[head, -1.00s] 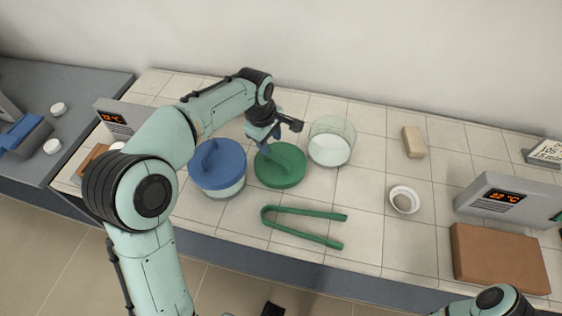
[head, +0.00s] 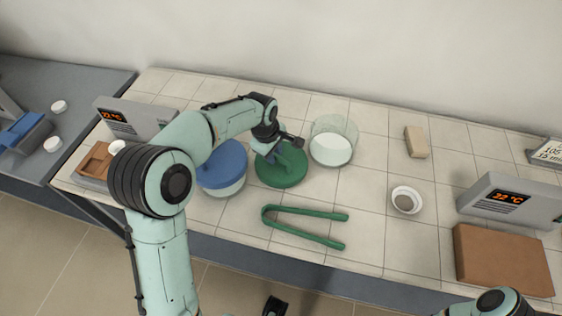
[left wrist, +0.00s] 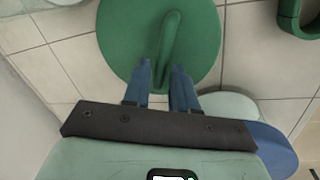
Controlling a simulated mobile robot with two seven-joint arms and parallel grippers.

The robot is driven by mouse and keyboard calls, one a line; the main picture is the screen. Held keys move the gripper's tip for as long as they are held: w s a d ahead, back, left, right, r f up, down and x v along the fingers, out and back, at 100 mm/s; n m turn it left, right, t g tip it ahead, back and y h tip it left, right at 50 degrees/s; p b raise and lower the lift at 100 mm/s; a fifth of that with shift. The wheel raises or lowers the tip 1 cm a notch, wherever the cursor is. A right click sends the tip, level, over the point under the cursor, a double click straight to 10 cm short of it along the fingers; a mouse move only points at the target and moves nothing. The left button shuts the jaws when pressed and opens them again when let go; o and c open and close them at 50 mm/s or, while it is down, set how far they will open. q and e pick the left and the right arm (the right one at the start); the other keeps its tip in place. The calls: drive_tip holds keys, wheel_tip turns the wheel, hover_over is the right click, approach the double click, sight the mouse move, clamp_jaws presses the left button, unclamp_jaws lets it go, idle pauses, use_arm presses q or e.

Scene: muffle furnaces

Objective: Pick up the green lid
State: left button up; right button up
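The green lid (head: 290,179) is a round disc with a raised bar handle, lying flat on the tiled top between the blue-lidded jar and the open glass jar. My left gripper (head: 276,150) is over its handle. In the left wrist view, the left gripper's blue fingers (left wrist: 162,72) are apart, one on each side of the near end of the handle. The green lid (left wrist: 125,40) fills the upper middle there. I cannot tell whether the fingers touch the handle.
The blue lid (head: 222,164) sits on a jar close to the left. The open glass jar (head: 333,143) is close to the right. Green tongs (head: 300,213) lie in front. A small white dish (head: 406,200) and a brown block (head: 500,258) are farther right.

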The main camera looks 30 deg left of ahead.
use_arm(q)
clamp_jaws()
